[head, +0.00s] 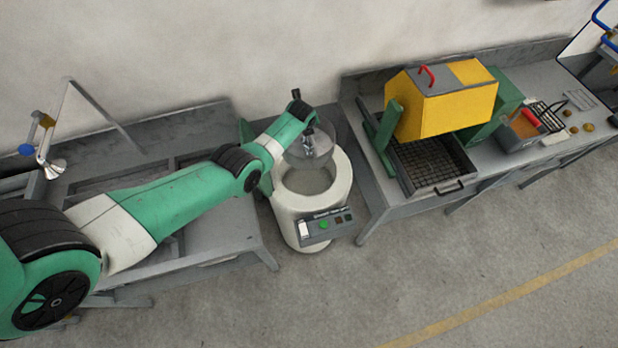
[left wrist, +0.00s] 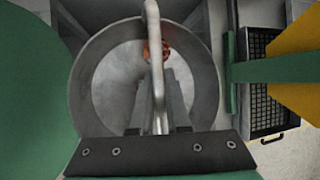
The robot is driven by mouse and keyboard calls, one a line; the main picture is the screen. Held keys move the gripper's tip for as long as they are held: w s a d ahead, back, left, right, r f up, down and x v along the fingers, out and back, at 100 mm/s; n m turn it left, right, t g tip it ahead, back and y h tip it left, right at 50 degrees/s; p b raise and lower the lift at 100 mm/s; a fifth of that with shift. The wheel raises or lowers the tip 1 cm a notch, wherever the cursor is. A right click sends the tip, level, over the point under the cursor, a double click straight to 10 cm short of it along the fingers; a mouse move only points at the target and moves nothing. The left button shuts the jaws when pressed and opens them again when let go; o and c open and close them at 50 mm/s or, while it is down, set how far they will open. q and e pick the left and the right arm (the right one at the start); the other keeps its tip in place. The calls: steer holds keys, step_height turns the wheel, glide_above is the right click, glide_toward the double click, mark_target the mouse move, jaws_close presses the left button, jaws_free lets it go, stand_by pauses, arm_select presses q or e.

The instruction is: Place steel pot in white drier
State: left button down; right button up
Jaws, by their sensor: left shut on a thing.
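The steel pot (head: 318,146) is a round grey vessel, hanging above the back part of the white drier (head: 338,190). In the left wrist view the pot (left wrist: 92,90) is seen from above, with a handle (left wrist: 157,80) across it and a small copper-coloured thing (left wrist: 150,48) inside. My left gripper (left wrist: 158,108) is shut on the pot's handle; in the head view its tips are small and partly hidden by the arm. The drier's round top opening is uncovered and looks empty in its visible part. My right gripper is not in view.
A grey bench (head: 215,210) stands left of the drier. Right of it is another bench (head: 405,208) with a yellow hexagonal drum (head: 450,108) on green supports above a mesh tray (head: 432,162). A control panel (head: 326,225) sits on the drier's front. The front floor is clear.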

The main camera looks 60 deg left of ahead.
arm_select(q)
steer(key=shift+w+a+f+b, duration=0.25)
steer(key=shift+a+f+b, duration=0.05)
steer(key=shift+b, duration=0.05)
steer(key=shift+f+b, duration=0.25)
steer(key=shift+b, duration=0.05)
step_height(320, 180, down, 21)
steer(key=b, duration=2)
steer(key=shift+b, duration=0.4)
steer(key=shift+s+d, duration=0.1)
